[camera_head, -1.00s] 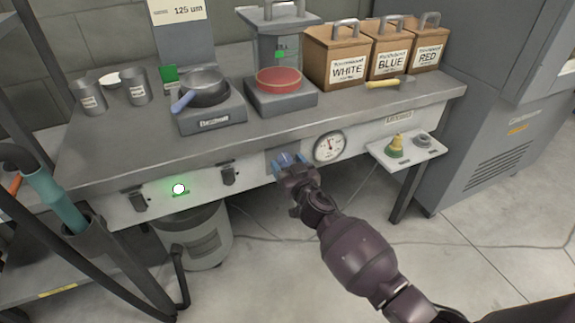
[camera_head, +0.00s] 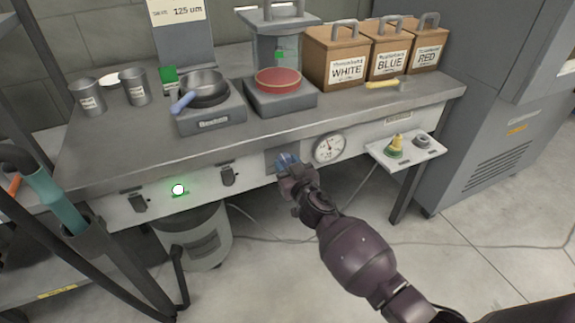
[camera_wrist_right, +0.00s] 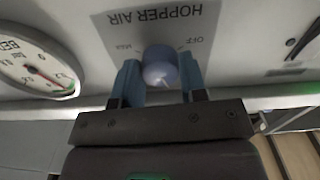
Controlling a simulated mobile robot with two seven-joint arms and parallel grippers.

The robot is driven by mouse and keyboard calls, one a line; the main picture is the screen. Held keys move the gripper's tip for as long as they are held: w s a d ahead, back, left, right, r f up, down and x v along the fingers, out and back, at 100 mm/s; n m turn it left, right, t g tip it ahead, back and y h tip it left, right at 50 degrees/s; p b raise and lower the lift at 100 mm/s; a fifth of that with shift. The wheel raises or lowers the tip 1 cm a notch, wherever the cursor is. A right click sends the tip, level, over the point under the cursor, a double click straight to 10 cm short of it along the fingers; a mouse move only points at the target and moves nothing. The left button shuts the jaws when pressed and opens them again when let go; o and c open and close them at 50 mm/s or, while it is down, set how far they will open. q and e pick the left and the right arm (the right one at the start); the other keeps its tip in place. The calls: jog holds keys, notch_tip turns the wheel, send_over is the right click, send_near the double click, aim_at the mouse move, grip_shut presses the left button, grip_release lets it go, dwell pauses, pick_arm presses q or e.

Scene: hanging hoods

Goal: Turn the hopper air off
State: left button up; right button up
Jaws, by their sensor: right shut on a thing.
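The hopper air knob (camera_wrist_right: 160,66) is a round blue-grey knob on the bench's front panel, seen in the right wrist view. Its grey plate (camera_wrist_right: 123,38) reads HOPPER AIR upside down, with OFF and MAX marks on either side. My right gripper (camera_wrist_right: 159,75) has its blue fingers shut on the knob's sides. The knob's pointer cannot be made out. My left gripper is not in view.
A round gauge (camera_head: 329,147) sits right beside the plate; it also shows in the wrist view (camera_wrist_right: 35,68). A small side shelf (camera_head: 405,151) sticks out further right.

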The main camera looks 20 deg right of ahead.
jog(key=n, duration=0.5)
jog(key=shift+n, duration=0.4)
jog(key=n, duration=0.4)
jog(key=shift+d+n, duration=0.1)
jog(key=shift+n, duration=0.2)
jog(key=n, duration=0.5)
jog(key=shift+r, duration=0.1)
jog(key=shift+n, duration=2.4)
jog(key=o, duration=0.9)
